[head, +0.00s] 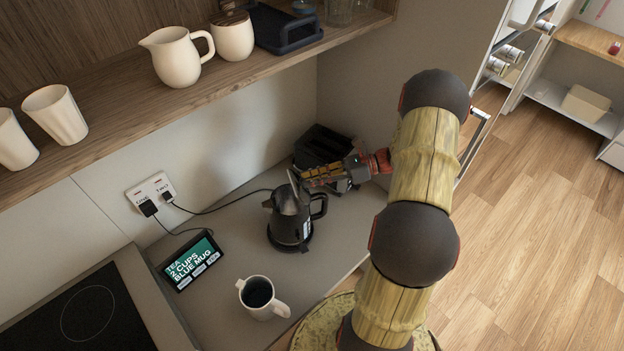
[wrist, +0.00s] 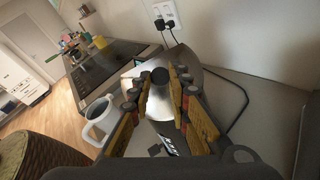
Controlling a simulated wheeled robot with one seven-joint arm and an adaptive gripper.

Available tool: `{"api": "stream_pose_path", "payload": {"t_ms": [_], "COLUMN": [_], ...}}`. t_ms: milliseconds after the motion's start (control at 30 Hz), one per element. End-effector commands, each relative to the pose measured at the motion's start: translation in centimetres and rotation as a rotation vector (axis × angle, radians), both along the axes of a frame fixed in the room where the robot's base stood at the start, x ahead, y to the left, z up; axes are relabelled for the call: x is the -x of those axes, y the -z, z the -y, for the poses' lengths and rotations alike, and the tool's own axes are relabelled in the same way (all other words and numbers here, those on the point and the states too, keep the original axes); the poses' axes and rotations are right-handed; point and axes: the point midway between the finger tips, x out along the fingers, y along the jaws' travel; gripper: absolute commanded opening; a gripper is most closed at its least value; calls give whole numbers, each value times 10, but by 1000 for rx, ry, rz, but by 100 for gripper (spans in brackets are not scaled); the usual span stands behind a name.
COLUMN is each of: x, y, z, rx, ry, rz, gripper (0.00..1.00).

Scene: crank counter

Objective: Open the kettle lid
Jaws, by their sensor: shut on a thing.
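The black kettle (head: 290,226) stands on its base on the grey counter, its handle to the right. Its silver lid (head: 292,184) is tilted up steeply above the kettle's mouth. My gripper (head: 304,180) reaches in from the right, with its fingertips at the lid. The fingers are shut on the lid at this knob. Most of the kettle body is hidden in the wrist view.
A white mug (head: 262,298) with dark inside and a small screen (head: 190,261) stand near the kettle. A black toaster-like appliance (head: 318,148) is behind. Cords run to the wall socket (head: 150,191). A shelf (head: 190,96) with cups and a pitcher hangs above; a cooktop (head: 85,315) is at left.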

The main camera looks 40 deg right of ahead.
Motion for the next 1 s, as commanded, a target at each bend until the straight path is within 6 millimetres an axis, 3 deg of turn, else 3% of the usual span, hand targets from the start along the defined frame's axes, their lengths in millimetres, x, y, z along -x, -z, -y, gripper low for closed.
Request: {"api": "stream_pose_path", "payload": {"t_ms": [467,500,800,1000], "x": [2,1,1,0], "y": [5,5,3,2], "z": [-1,-1,-1,0], "rx": [0,0,1,0], "ry": [0,0,0,0], "rz": [-9,-9,-4,-3], "gripper": [0,20,37,38]}}
